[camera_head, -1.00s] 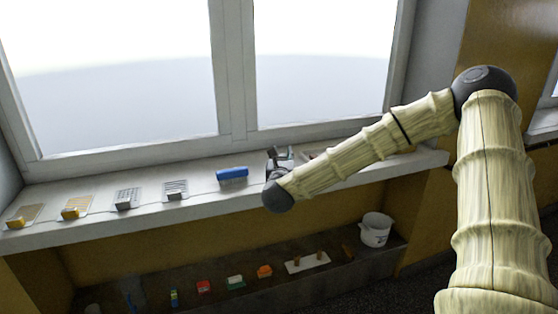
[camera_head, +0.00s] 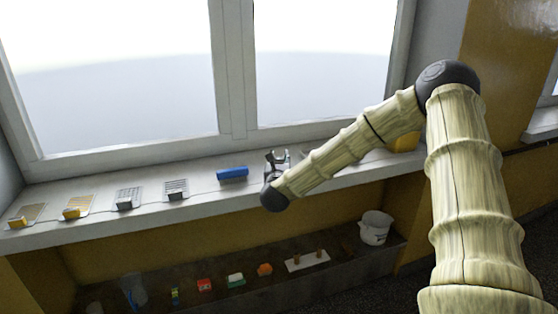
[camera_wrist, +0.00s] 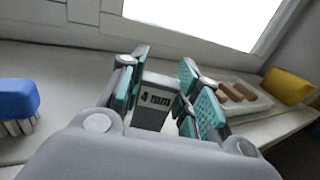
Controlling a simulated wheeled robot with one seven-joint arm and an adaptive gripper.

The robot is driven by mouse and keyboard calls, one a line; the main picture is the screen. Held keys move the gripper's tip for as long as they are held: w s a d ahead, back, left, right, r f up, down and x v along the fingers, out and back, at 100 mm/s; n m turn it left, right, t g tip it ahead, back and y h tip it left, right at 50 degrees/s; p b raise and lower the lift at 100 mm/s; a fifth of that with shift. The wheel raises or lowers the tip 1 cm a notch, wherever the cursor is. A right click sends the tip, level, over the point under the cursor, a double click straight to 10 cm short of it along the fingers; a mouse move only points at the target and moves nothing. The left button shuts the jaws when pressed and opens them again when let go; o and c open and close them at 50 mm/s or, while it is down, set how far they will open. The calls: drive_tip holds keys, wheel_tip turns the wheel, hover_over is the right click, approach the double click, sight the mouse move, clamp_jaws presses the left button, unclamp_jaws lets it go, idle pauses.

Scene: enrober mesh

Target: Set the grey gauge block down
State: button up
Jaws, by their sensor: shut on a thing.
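In the wrist view the grey gauge block (camera_wrist: 153,100), marked "4 mm", stands between the teal pads of my gripper (camera_wrist: 160,82). My gripper is shut on it, with the marked face towards the camera. The block appears upright over the pale window sill (camera_wrist: 60,65); I cannot tell whether its underside touches the sill. In the head view my gripper (camera_head: 277,158) is at the sill, right of a blue brush (camera_head: 233,174). The block cannot be made out clearly there.
The blue brush (camera_wrist: 16,99) is left of my gripper in the wrist view. A tray with brown pieces (camera_wrist: 255,101) and a yellow object (camera_wrist: 288,86) are to the right. Further left along the sill are several meshes with blocks (camera_head: 128,196). A white bucket (camera_head: 375,228) stands on the lower shelf.

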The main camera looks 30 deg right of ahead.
drive_tip(key=shift+f, duration=0.2)
drive_tip(key=o, duration=1)
drive_tip(key=shift+o, duration=0.2)
drive_tip(key=shift+r, duration=0.1)
